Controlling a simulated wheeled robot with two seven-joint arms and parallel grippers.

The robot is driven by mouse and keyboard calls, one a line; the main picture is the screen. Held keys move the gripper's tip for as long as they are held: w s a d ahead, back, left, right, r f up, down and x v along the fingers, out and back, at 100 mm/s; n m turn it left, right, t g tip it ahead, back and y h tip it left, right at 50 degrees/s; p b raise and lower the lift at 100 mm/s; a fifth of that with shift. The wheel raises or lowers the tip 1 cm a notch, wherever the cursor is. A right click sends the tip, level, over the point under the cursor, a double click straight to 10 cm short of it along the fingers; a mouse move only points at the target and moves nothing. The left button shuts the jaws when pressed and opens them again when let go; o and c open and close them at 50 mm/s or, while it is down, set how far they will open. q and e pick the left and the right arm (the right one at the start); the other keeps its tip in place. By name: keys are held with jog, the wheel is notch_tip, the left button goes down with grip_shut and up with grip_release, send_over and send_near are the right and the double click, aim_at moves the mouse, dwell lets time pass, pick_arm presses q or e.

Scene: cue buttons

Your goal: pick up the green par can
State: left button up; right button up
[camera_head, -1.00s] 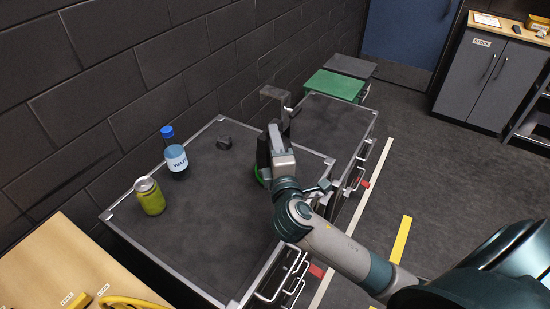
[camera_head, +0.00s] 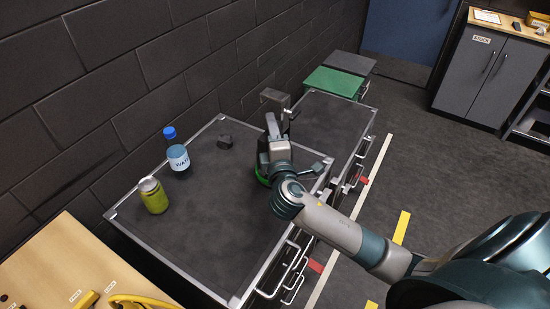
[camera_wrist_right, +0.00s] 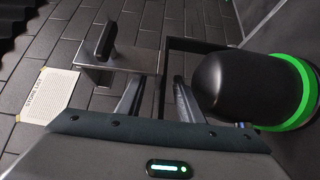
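The green par can, a dark rounded can with a bright green band, is mostly hidden behind my right gripper in the head view, where part of its green ring (camera_head: 262,178) shows low on the case top. In the right wrist view the par can (camera_wrist_right: 235,88) is large at the right, beside the fingers and not between them. My right gripper (camera_head: 271,128) is over the far right part of the case top. In the wrist view its two fingers (camera_wrist_right: 157,88) are apart with nothing held between them. My left gripper is not in view.
A grey bracket (camera_head: 274,97) rises just behind the gripper. The front middle of the top is clear.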

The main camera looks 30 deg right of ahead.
grip_shut()
